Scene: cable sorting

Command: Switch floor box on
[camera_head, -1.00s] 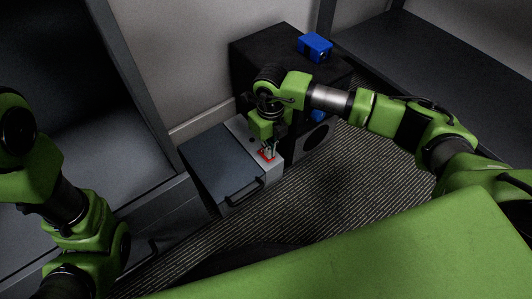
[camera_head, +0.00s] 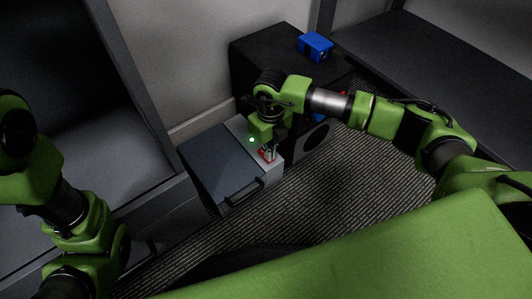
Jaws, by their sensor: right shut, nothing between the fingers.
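The floor box (camera_head: 214,167) is a grey box on the carpet with a dark lid, a black handle (camera_head: 245,192) at its front and a lighter panel on its right side. A red switch (camera_head: 264,157) sits on that panel. A small green light (camera_head: 252,140) glows on the panel. My right gripper (camera_head: 268,151) is shut and empty, pointing down at the red switch. Its fingertips partly cover the switch, and I cannot tell whether they touch it. My left arm is at the left edge; its gripper is not in view.
A black cabinet (camera_head: 262,62) stands right behind the floor box, with a blue box (camera_head: 315,46) on top. Dark shelving stands at the left and at the upper right. Striped carpet (camera_head: 335,185) is clear in front.

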